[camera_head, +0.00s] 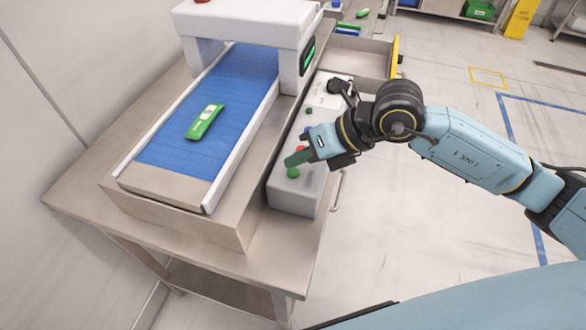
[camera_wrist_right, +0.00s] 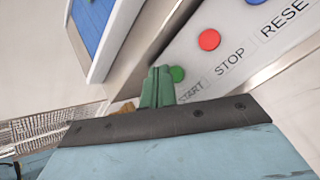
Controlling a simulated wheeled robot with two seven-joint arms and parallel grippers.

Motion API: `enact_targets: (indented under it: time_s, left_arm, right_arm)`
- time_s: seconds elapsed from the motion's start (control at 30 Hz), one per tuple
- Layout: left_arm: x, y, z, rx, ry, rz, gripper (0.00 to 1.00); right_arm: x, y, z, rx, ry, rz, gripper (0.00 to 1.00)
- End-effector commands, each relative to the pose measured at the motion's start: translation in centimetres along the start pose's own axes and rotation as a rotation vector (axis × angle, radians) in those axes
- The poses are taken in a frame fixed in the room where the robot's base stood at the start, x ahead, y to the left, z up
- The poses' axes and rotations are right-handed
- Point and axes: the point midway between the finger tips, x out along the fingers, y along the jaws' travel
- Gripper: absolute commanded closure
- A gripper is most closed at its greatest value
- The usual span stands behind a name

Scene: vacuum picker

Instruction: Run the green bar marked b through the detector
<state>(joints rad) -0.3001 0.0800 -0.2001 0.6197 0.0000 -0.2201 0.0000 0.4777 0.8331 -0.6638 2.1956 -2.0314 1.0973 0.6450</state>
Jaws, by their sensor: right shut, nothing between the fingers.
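A green bar (camera_head: 204,122) with a white label lies on the blue conveyor belt (camera_head: 245,85), on the near side of the white detector arch (camera_head: 245,22). Its marking is too small to read. My right gripper (camera_head: 290,161) is shut and empty, with its fingertips just above the green start button (camera_head: 293,173) on the grey control box (camera_head: 308,190). In the right wrist view the shut green fingertips (camera_wrist_right: 157,78) are beside the start button (camera_wrist_right: 177,74) and partly overlap it; I cannot tell whether they touch it. My left gripper is out of view.
The red stop button (camera_wrist_right: 209,40) and a blue reset button (camera_wrist_right: 256,1) sit farther along the box. An open drawer (camera_head: 362,58) with a yellow edge and several coloured bars (camera_head: 348,28) are beyond.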

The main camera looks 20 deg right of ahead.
Motion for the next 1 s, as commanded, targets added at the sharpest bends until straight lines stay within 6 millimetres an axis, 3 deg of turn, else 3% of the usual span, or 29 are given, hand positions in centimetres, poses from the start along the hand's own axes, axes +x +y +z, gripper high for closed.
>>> enact_targets:
  time_s: [1.0]
  left_arm:
    - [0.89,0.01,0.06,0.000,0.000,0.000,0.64]
  right_arm:
    - [0.67,-0.49,-0.50,0.000,0.000,0.000,1.00]
